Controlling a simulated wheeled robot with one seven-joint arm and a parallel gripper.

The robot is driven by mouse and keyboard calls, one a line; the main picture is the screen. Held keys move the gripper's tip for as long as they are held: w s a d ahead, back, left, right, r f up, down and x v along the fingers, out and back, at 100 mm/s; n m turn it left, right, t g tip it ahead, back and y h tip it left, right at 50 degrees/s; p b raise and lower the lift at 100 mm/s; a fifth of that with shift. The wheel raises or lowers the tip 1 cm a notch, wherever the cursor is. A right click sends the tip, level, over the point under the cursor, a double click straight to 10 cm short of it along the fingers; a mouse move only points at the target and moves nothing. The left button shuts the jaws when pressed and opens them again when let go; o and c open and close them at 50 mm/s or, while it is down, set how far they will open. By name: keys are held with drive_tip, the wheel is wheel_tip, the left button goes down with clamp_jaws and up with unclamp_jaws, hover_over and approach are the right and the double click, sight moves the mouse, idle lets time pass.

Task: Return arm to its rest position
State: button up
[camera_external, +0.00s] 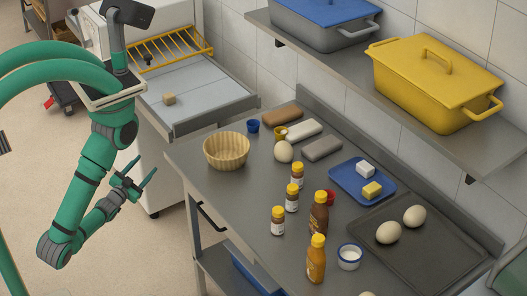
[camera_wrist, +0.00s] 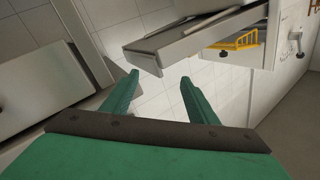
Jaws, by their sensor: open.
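My green arm is folded at the left of the external view, clear of the steel table. My gripper (camera_external: 136,178) is raised in front of the table's left end, apart from it, with its fingers spread and nothing between them. In the wrist view, the two green fingers of my gripper (camera_wrist: 158,88) stand apart, with white tiles and pale surfaces beyond them.
The steel table (camera_external: 232,200) holds a wicker basket (camera_external: 227,150), bottles, dough pieces and a blue tray (camera_external: 347,187). A shelf with a yellow pot (camera_external: 425,90) hangs above. The floor (camera_external: 100,255) near my arm looks clear.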

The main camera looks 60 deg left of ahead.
drive_tip(key=s+d+m+g+h, duration=0.1)
drive_tip(key=s+d+h, duration=0.3)
drive_tip(key=d, duration=0.2)
drive_tip(key=shift+s+f, duration=0.2)
drive_tip(key=shift+f, duration=0.25)
drive_tip(key=w+d+r+h, duration=0.1)
drive_tip(key=d, duration=0.5)
drive_tip(key=w+d+r+h, duration=0.2)
drive_tip(key=d, duration=0.4)
drive_tip(key=w+d+r+h, duration=0.1)
drive_tip(key=w+d+h, duration=0.1)
drive_tip(key=d, duration=0.4)
drive_tip(key=shift+w+d+r, duration=0.2)
drive_tip(key=shift+d+r, duration=0.1)
drive_tip(key=shift+d, duration=0.05)
drive_tip(key=shift+c, duration=0.4)
